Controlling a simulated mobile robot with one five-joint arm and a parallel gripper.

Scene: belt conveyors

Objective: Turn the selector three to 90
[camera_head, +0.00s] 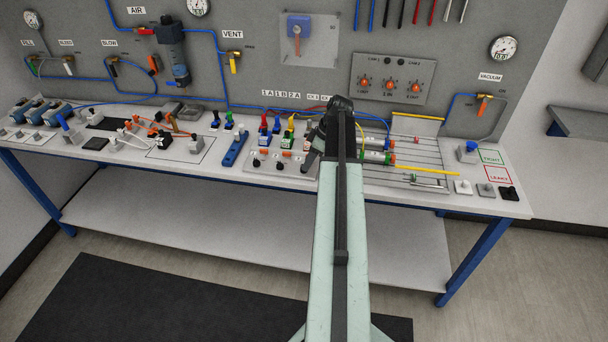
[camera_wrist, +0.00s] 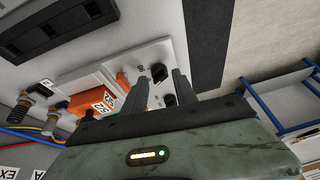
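In the wrist view, a pale plate carries two black knobs, a farther knob (camera_wrist: 159,73) and a nearer knob (camera_wrist: 168,100). A small dark marking sits beside the farther knob, too small to read surely. My gripper (camera_wrist: 161,77) is open, with one finger on each side of these knobs; contact cannot be told. In the head view, the low knob plate (camera_head: 268,172) on the bench shows black knobs, and my arm hides its right end. The wall panel (camera_head: 368,98) has three orange knobs with small labels. Which knob is selector three cannot be read.
Orange blocks (camera_wrist: 92,103) with brass fittings and hoses stand close to the left of my gripper in the wrist view. The bench (camera_head: 225,189) is crowded with valves and plugs. A cylinder rig (camera_head: 405,176) lies right of my arm.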

